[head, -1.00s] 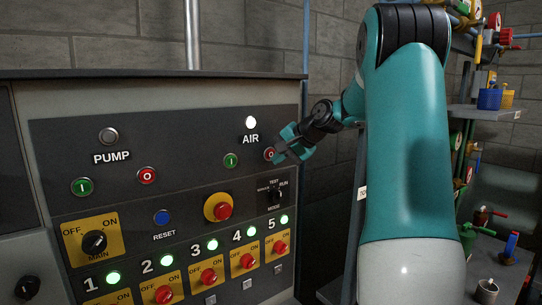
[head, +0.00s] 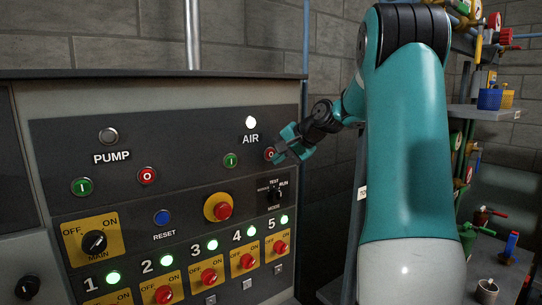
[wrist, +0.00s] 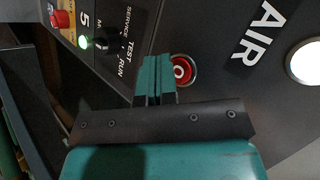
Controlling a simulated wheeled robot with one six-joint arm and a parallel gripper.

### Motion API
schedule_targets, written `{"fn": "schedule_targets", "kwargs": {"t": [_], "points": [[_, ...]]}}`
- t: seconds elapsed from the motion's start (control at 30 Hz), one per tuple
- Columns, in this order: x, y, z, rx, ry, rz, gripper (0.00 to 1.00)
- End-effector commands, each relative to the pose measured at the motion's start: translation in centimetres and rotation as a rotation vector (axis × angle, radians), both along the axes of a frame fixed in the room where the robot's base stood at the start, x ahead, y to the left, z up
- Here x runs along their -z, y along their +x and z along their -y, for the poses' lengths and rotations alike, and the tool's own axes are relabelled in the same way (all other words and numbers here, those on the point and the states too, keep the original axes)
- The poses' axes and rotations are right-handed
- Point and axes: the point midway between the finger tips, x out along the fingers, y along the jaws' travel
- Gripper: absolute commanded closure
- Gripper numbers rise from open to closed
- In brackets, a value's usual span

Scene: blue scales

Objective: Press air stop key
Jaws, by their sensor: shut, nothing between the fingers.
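The air stop key is a red round button marked O (head: 269,154), below the AIR label and right of the green air start key (head: 231,160). It also shows in the wrist view (wrist: 181,71), just beyond and right of my fingertips. My gripper (head: 277,154) is shut and empty, with its fingers at the panel right by the red key. In the wrist view the shut fingertips (wrist: 155,78) partly overlap the key's left rim. I cannot tell whether they touch it. The white air lamp (head: 251,122) is lit.
The panel also carries an unlit pump lamp (head: 108,136), pump keys, a blue reset button (head: 162,217), a red emergency button (head: 222,211) on yellow, and a mode switch (head: 276,193) below the air keys.

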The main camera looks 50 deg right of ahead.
Motion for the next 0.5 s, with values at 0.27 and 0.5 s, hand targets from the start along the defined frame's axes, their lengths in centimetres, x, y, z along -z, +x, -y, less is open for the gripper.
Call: {"fn": "schedule_targets", "kwargs": {"t": [0.27,0.5], "points": [[-0.07,0.13,0.01,0.0,0.0,0.0,1.0],[-0.06,0.81,0.16,-0.001,0.0,-0.001,1.0]]}}
